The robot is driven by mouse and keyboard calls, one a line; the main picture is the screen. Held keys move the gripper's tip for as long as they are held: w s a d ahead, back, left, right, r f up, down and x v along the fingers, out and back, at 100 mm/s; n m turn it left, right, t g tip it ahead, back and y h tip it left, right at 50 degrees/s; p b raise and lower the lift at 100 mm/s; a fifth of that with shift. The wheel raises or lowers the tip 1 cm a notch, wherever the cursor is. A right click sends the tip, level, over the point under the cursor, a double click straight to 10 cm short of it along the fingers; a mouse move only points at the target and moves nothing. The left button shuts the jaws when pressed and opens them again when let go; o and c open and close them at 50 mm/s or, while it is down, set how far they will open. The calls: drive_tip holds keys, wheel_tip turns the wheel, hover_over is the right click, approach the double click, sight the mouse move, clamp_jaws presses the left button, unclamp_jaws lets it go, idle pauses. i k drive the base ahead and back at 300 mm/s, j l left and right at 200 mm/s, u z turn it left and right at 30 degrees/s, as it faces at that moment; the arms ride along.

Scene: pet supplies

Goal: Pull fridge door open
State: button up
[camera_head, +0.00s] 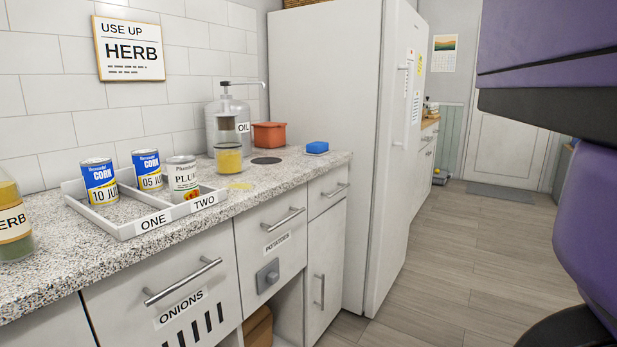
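The tall white fridge (322,90) stands past the far end of the counter, its plain side facing me. Its door (392,190) faces right and shows at a steep slant. It looks shut, with no gap that I can make out. A pale handle (408,78) stands out from the door's upper part, and papers (415,98) are fixed beside it. Purple and black parts of my own arm fill the right edge of the picture. My gripper's fingers do not show.
A speckled counter (255,190) holds cans in a divided white tray (130,228), an oil dispenser (228,115), an orange tub (268,134) and a blue sponge (317,147). Drawers with bar handles are below. The wooden floor (460,250) right of the fridge is clear.

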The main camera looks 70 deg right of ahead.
sight(405, 35)
drive_tip(key=z, duration=2.45)
